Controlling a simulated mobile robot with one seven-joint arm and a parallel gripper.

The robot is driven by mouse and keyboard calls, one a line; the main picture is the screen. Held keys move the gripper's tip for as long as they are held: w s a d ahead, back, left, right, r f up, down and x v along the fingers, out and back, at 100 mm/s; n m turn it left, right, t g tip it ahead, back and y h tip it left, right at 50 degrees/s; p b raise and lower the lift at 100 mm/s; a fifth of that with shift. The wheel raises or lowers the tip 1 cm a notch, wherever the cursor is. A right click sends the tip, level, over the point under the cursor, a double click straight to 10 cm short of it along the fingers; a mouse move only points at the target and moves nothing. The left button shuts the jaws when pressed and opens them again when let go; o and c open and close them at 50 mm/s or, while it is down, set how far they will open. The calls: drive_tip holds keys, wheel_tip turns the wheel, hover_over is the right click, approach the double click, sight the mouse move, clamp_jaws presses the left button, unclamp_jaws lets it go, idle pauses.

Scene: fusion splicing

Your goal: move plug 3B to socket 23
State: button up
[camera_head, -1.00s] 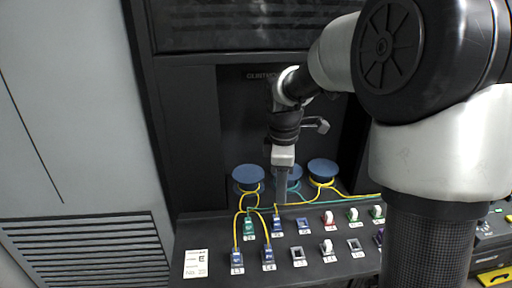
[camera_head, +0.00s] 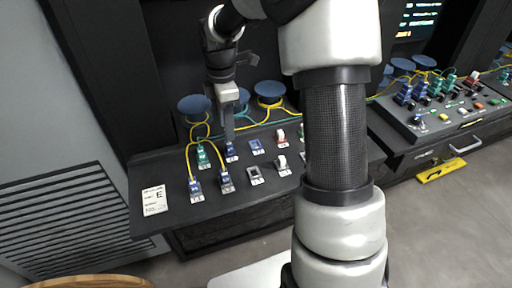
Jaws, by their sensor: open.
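A dark sloped panel (camera_head: 215,212) bears several plugs and sockets; their labels are too small to read, so I cannot tell which are plug 3B and socket 23. My gripper (camera_head: 229,138) points down, open, over a blue plug (camera_head: 231,153) in the panel's back row; whether its fingers touch that plug I cannot tell. A green plug (camera_head: 203,157) stands left of it. Two blue plugs (camera_head: 195,190) with yellow cables stand in the front row. An empty-looking blue socket (camera_head: 256,147) and a grey socket (camera_head: 254,176) lie to the right.
Blue spools (camera_head: 270,90) with yellow cable stand behind the panel. A white-topped plug (camera_head: 282,162) and a red one (camera_head: 281,138) sit further right. My arm hides the panel's right part. A second panel (camera_head: 440,125) with many plugs stands at right. A card (camera_head: 154,200) lies at left.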

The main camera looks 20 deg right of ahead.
wheel_tip(320, 180, down, 7)
drive_tip(key=b, duration=0.3)
drive_tip(key=shift+b, duration=0.35)
drive_tip(key=shift+p, duration=0.45)
idle(0.7)
clamp_jaws()
drive_tip(key=shift+r, duration=0.1)
drive_tip(key=shift+r+p, duration=2.7)
drive_tip(key=shift+r, duration=0.25)
